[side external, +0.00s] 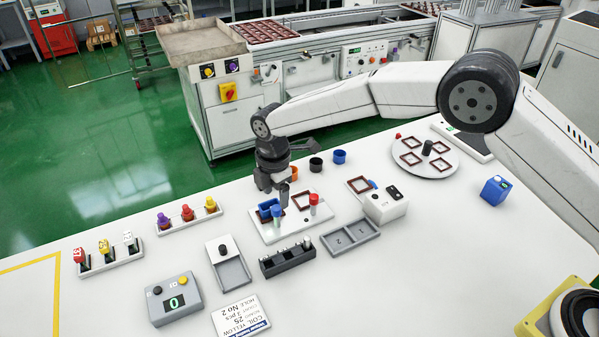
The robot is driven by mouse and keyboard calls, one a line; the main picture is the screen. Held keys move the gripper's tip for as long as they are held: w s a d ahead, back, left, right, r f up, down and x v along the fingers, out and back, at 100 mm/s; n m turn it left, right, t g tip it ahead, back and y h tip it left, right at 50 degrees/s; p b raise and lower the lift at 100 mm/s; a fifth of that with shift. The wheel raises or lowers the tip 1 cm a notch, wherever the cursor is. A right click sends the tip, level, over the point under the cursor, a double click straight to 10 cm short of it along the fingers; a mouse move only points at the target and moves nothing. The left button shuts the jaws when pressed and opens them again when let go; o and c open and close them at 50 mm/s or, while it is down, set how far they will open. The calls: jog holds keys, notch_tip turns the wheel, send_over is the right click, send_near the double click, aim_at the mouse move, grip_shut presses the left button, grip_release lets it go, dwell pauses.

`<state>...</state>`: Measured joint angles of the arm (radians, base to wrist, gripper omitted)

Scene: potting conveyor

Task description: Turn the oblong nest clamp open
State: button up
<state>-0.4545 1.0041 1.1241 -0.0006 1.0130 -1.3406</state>
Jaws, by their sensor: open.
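A white nest plate (288,230) stands on the table below my gripper. On its left part is a blue oblong piece (267,206) with a blue upright post (278,217) in front of it. To the right is a dark red square frame (300,200) with a red-topped post (314,201) beside it. Which post is the oblong nest clamp is not labelled; the blue one is closest to the oblong piece. My gripper (283,202) is open and points down just above and behind the blue post. I cannot tell whether it touches the post. The clamp's turn angle is too small to read.
A dark block with several pegs (287,259) and a grey two-pocket tray (351,238) lie in front of the plate. A white box (386,208) stands to the right. Black (316,164) and blue (339,157) cups stand behind.

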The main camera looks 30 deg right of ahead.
aim_at(277, 207)
jog(key=shift+f, duration=2.05)
grip_shut()
